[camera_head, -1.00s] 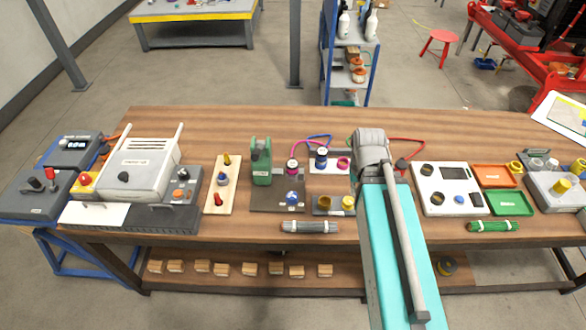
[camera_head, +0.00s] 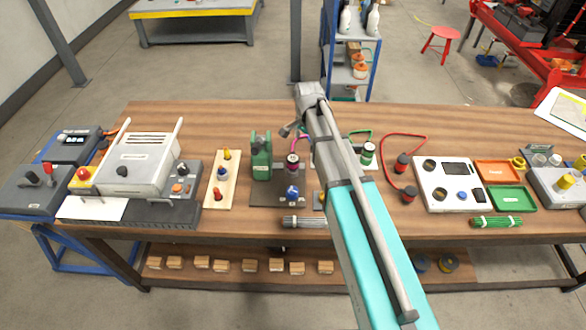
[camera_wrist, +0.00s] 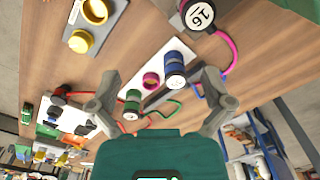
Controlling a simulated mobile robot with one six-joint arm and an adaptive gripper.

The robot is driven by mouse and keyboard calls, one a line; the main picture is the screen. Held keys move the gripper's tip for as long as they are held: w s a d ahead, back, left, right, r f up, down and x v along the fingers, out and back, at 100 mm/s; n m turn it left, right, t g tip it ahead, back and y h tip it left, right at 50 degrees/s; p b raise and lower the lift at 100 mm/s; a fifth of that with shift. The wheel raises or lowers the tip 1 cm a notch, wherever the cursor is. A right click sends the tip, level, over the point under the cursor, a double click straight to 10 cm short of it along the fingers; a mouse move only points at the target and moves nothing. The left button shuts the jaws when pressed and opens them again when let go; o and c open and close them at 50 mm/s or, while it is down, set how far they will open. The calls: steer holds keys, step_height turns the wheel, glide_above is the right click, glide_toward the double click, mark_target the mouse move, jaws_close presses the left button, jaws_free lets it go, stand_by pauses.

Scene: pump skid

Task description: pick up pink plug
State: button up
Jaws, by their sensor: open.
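The pink plug (camera_head: 292,166) is a dark cylinder with a pink band. It stands upright on a dark plate right of the green pump-like unit (camera_head: 262,158). In the wrist view the pink plug (camera_wrist: 197,14) is at the top edge, partly cut off, showing a round white numbered label and a pink cable. My gripper (camera_wrist: 161,74) is open and empty, its two fingers spread, with the plug beyond and to the right of the gap between them. In the head view my arm hides much of the gripper, which is above and behind the plug.
In the wrist view a blue plug (camera_wrist: 175,68), a pink ring socket (camera_wrist: 151,80) and a green plug (camera_wrist: 132,104) are close to the fingers. Loose cables lie around them. Yellow sockets (camera_wrist: 79,41) sit on a grey plate.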

steer(key=m, duration=0.2)
glide_above(294, 158)
steer(key=shift+a+f, duration=0.1)
steer(key=shift+f, duration=0.1)
steer(key=shift+f, duration=0.1)
step_height(294, 158, down, 8)
steer(key=b, duration=0.8)
steer(key=shift+f+b, duration=0.25)
steer(key=shift+b, duration=0.15)
steer(key=shift+w+f+b, duration=0.1)
steer(key=shift+f+b, duration=2.5)
steer(key=c, duration=1.3)
steer(key=shift+o, duration=0.2)
